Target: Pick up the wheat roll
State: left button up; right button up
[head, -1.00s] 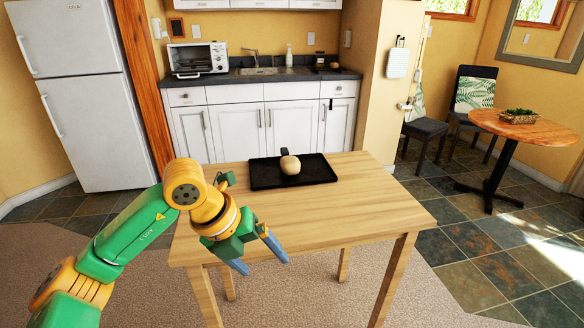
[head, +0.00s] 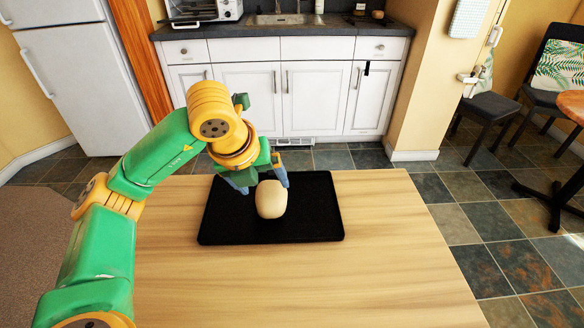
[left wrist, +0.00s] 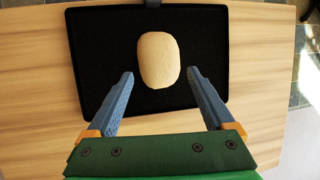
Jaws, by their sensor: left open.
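The wheat roll (head: 271,199) is a pale tan oval lying on a black tray (head: 322,222) on the wooden table. It also shows in the left wrist view (left wrist: 158,60), lengthwise up the picture. My left gripper (head: 262,184) is open and empty, at the roll's far left side in the head view. In the left wrist view its two blue fingers (left wrist: 163,75) point toward the roll, one on each side of its near end, with gaps between. Neither finger visibly touches the roll. My right gripper is not in view.
The wooden table (head: 400,270) is bare to the right of the tray and in front of it. White kitchen cabinets (head: 310,95) stand behind the table. A dark chair (head: 490,110) and a round table (head: 572,105) are at the right.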

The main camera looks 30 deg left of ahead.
aim_at(267, 196)
pick_arm(q)
jog(key=shift+w+f, duration=0.1)
jog(key=shift+w, duration=0.3)
jog(key=shift+f, duration=0.35)
jog(key=x, duration=0.2)
jog(key=s+x, duration=0.1)
jog(key=x, duration=0.2)
jog(key=shift+f, duration=0.25)
jog(key=shift+w+f, duration=0.15)
jog(key=shift+d, duration=0.1)
jog(key=shift+c, duration=0.7)
jog(key=c, duration=0.9)
